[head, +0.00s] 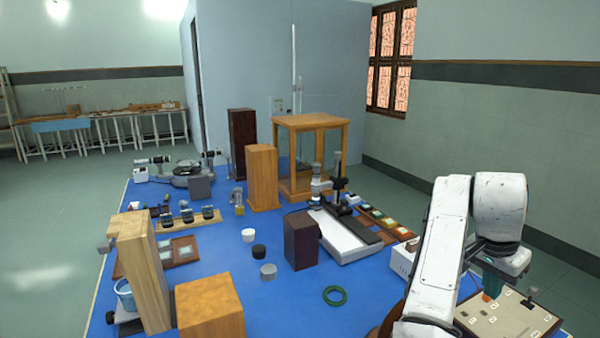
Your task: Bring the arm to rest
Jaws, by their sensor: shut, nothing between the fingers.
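My white arm (445,255) rises from the bottom right of the head view, bends at its top and comes down again on the right. My gripper (489,287) is at its lower end, small and dark, pointing down in front of or above a cream control panel (515,318). The gripper is shut with nothing held. How high its tips are over the panel I cannot tell. Part of the panel is hidden behind the arm.
The blue bench top (300,309) is crowded. A green ring (334,295) lies left of my arm. A white instrument base (340,238), a dark block (301,240) and a white box (402,259) stand nearby. Wooden blocks (210,308) stand at front left.

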